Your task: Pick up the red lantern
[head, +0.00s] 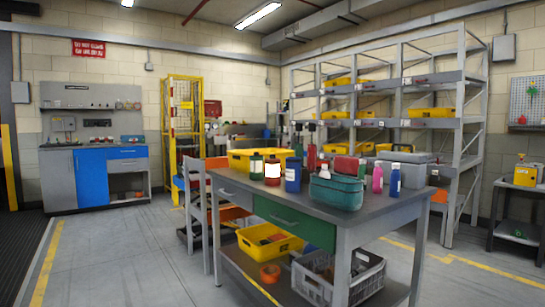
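I cannot make out a red lantern for certain. Red things stand on the grey workbench (400,208): a red-brown bottle with a white label (272,171), a narrow red item (311,158) partly hidden behind the blue bottle (293,176), and a red block-like item (345,165) behind the green tool bag (336,192). They are too small to identify as a lantern. A yellow lantern-like object (525,173) stands on a side table at the far right. Neither of my grippers is in view.
The bench also holds a yellow bin (262,157), a pink bottle (377,179) and a grey case (412,174). Below are a yellow bin (270,243) and a grey crate (318,285). A tall shelf rack (461,150) stands behind. The floor at left is clear.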

